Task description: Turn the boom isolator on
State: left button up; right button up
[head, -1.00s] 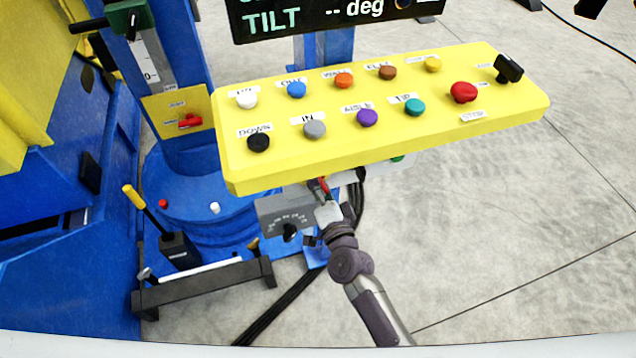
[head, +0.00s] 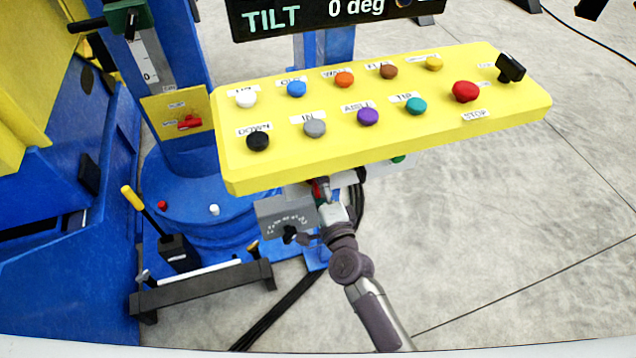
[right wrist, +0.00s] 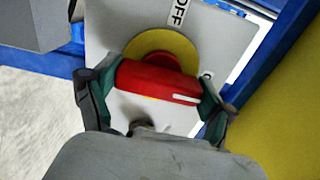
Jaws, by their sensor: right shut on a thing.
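The boom isolator has a red handle (right wrist: 158,83) on a yellow disc (right wrist: 178,42), mounted on a grey plate (right wrist: 225,38) lettered OFF in the right wrist view. The handle lies crosswise there, with its white mark at the right end, near a second label that is mostly hidden. My right gripper (right wrist: 152,90) is shut on the handle, one finger at each end. In the head view the right gripper (head: 324,200) is under the front of the yellow panel, and only a sliver of red shows. My left gripper is not in view.
The yellow button panel (head: 385,149) overhangs my right gripper. A grey dial box (head: 285,215) is close at its left. The display (head: 335,15) reads TILT 0 deg. A black rack (head: 205,293) stands at lower left. Floor at right is clear.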

jog(key=o, duration=1)
jog(key=v, duration=1.2)
